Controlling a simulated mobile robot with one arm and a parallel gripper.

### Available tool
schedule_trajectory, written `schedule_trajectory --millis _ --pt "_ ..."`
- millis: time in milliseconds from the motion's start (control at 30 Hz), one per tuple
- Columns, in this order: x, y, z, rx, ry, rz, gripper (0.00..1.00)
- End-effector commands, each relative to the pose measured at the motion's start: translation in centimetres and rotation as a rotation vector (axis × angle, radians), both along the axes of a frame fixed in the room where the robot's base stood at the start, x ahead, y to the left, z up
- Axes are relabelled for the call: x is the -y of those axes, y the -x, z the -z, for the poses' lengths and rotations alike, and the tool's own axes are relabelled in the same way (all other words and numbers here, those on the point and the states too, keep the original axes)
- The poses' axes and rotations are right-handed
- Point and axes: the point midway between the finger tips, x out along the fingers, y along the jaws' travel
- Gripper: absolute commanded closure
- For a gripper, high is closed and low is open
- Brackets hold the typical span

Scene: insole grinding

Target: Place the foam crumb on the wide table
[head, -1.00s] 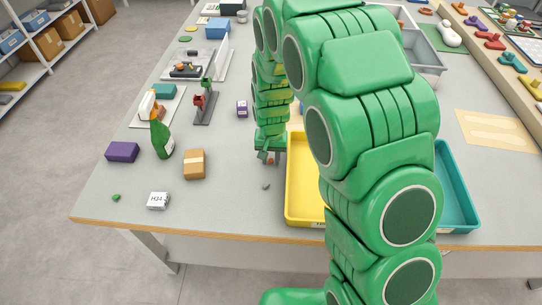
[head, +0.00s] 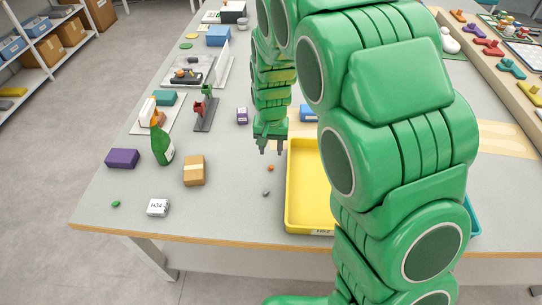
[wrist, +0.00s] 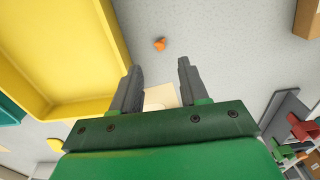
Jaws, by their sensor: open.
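A small orange crumb (head: 270,167) lies on the light grey top of the wide table (head: 225,225), just left of a yellow tray. It also shows in the wrist view (wrist: 160,44), beyond the fingertips and apart from them. My gripper (head: 270,148) is open and empty above the table, its fingers pointing down. In the wrist view the two fingers (wrist: 158,75) stand apart with nothing between them. A grey crumb (head: 266,193) and a green crumb (head: 116,203) also lie on the table. I cannot tell by looks which crumb is foam.
The yellow tray (head: 288,205) stands right of the orange crumb, partly hidden by my arm. A cardboard box (head: 194,168), green bottle (head: 162,143), purple box (head: 122,158) and white H24 block (head: 158,207) stand to the left. The table's front middle is mostly clear.

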Motion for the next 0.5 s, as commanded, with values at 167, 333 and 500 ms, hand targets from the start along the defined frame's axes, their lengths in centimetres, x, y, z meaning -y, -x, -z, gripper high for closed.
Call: schedule_trajectory --millis 167,333,500 --pt "0.0 0.0 -2.6 0.002 0.000 0.000 0.56" --pt "0.0 0.1 -4.0 -0.001 0.001 0.000 0.56" --pt "0.9 0.7 -5.1 -0.005 0.002 0.003 0.56"
